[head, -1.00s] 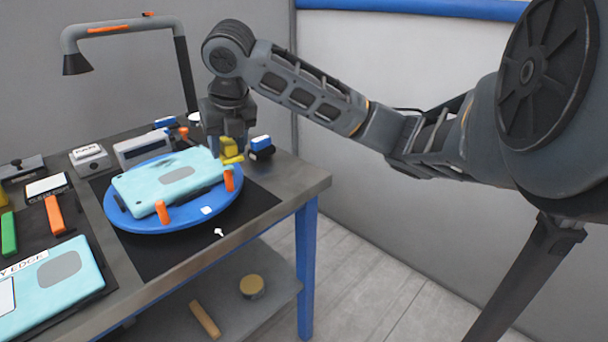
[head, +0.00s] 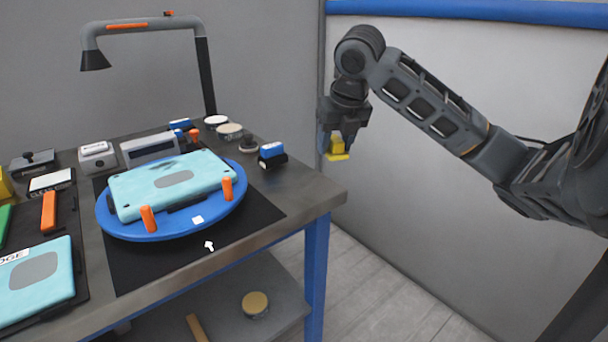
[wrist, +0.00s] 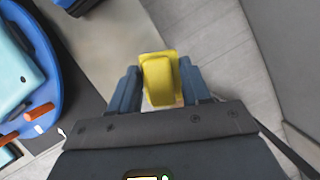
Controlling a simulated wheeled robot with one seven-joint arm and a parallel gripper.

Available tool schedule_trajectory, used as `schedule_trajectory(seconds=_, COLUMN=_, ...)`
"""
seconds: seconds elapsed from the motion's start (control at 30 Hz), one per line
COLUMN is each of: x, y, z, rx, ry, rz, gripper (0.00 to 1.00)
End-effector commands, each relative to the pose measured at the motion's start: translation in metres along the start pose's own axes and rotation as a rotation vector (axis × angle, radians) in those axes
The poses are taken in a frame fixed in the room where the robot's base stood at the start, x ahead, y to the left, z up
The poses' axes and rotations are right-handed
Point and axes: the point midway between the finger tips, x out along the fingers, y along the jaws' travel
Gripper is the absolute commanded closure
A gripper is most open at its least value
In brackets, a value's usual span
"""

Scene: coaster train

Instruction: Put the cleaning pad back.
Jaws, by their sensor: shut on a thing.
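My gripper (head: 337,148) is shut on a yellow cleaning pad (head: 338,151). It holds the pad in the air beyond the table's right edge, above the floor. In the wrist view the yellow pad (wrist: 159,80) sits between the two dark fingers. A blue-and-black block (head: 272,155), shaped like a small pad on a base, stands on the table near its right edge, to the left of my gripper. I cannot tell from these views which spot belongs to the pad.
A blue turntable (head: 150,232) carries a light-blue device (head: 170,180) between orange clamps. Several round tins (head: 229,131) stand at the table's back. A lamp (head: 95,60) arches over the back left. Free tabletop (head: 300,190) lies at the right corner.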

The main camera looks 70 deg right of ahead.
Motion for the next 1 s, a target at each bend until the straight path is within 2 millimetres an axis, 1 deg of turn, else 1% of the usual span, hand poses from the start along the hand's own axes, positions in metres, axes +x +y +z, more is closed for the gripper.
schedule_trajectory(seconds=0.03, x=0.007, y=0.011, z=0.002, rx=-0.001, ry=0.002, rz=0.001, gripper=0.86)
schedule_trajectory(seconds=0.2, x=0.032, y=0.042, z=0.007, rx=-0.001, ry=0.002, rz=0.0, gripper=0.86)
schedule_trajectory(seconds=0.3, x=0.042, y=0.056, z=0.01, rx=-0.001, ry=0.0, rz=0.0, gripper=0.86)
schedule_trajectory(seconds=0.4, x=0.049, y=0.063, z=0.011, rx=0.001, ry=0.0, rz=0.0, gripper=0.86)
schedule_trajectory(seconds=0.57, x=0.056, y=0.066, z=0.009, rx=0.002, ry=0.0, rz=0.0, gripper=0.86)
schedule_trajectory(seconds=0.83, x=0.087, y=0.066, z=-0.003, rx=0.003, ry=0.001, rz=-0.001, gripper=0.86)
schedule_trajectory(seconds=1.0, x=0.089, y=0.066, z=-0.004, rx=0.001, ry=-0.001, rz=-0.001, gripper=0.86)
